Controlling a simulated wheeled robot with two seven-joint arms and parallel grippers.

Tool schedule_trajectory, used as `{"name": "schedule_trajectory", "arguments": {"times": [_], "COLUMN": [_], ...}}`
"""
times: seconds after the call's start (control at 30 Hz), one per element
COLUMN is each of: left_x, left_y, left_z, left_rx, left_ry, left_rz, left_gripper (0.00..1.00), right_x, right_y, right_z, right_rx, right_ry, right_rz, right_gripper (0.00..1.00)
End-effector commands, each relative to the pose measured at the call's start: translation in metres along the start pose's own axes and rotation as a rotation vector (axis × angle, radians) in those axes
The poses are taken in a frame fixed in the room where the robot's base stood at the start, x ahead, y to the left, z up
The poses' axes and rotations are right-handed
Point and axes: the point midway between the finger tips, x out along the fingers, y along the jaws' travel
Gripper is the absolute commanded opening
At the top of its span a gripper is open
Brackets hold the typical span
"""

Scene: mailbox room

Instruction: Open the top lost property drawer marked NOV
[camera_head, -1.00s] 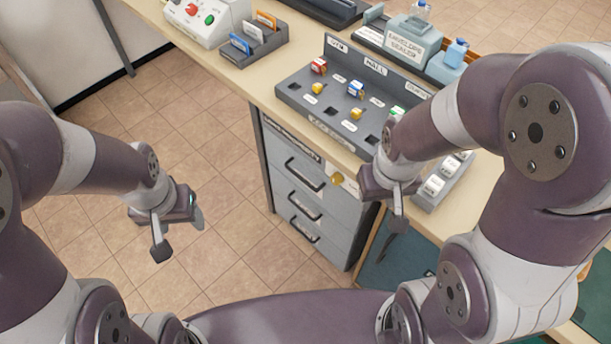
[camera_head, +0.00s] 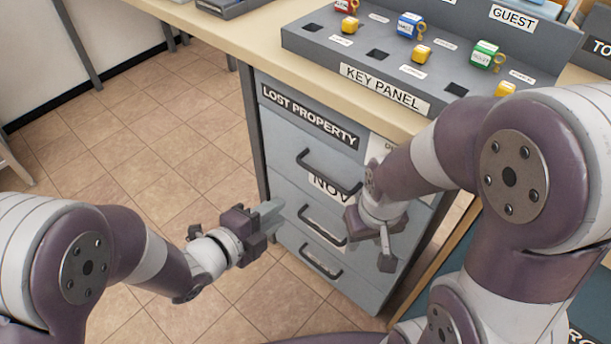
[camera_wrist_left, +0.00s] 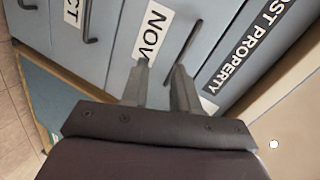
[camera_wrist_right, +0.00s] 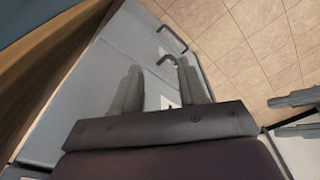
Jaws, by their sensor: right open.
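The lost property cabinet (camera_head: 285,170) is grey, under the counter, with its drawers shut. The top drawer has a dark bar handle (camera_head: 328,172) and a white NOV label (camera_head: 328,187), partly hidden by my right gripper. My left gripper (camera_head: 272,214) is open and empty, left of the drawer fronts and pointing at them. In the left wrist view, the NOV label (camera_wrist_left: 152,32) and the top handle (camera_wrist_left: 185,48) lie beyond the spread fingers (camera_wrist_left: 160,85). My right gripper (camera_head: 378,240) is open in front of the cabinet's right side; its fingers (camera_wrist_right: 155,85) are empty.
Two lower handles (camera_head: 323,225) (camera_head: 320,261) sit below the top one. The key panel (camera_head: 400,75) with keys stands on the counter (camera_head: 255,45) above. A blue-green surface (camera_head: 500,265) lies right of the cabinet. The tiled floor (camera_head: 150,160) at left is clear.

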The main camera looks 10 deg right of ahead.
Motion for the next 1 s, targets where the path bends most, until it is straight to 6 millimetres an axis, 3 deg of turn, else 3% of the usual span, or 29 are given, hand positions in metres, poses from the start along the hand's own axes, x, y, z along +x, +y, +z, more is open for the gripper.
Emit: {"name": "schedule_trajectory", "arguments": {"times": [0.03,0.1,0.23,0.5,0.7,1.0], "left_x": [-0.001,-0.001,0.011,0.079,0.115,0.124], "left_y": [-0.016,-0.026,-0.027,-0.032,-0.039,-0.043], "left_z": [-0.007,-0.013,-0.014,-0.018,-0.019,-0.020], "left_rx": [0.082,0.167,0.216,0.212,0.209,0.208], "left_ry": [0.034,0.054,0.054,0.054,0.050,0.048], "left_rz": [-0.061,-0.116,-0.127,-0.126,-0.125,-0.124], "left_gripper": [0.29,0.29,0.29,0.29,0.29,0.29], "right_x": [-0.003,-0.002,0.004,0.028,0.039,0.039], "right_y": [0.000,0.000,0.000,0.000,0.000,0.000], "right_z": [0.000,0.000,0.001,0.004,0.005,0.005], "right_rx": [0.000,0.000,0.000,0.000,0.000,0.000], "right_ry": [0.000,-0.001,-0.001,-0.002,-0.002,-0.001], "right_rz": [0.000,0.000,0.000,0.000,0.000,0.000], "right_gripper": [0.43,0.43,0.43,0.43,0.43,0.43]}}
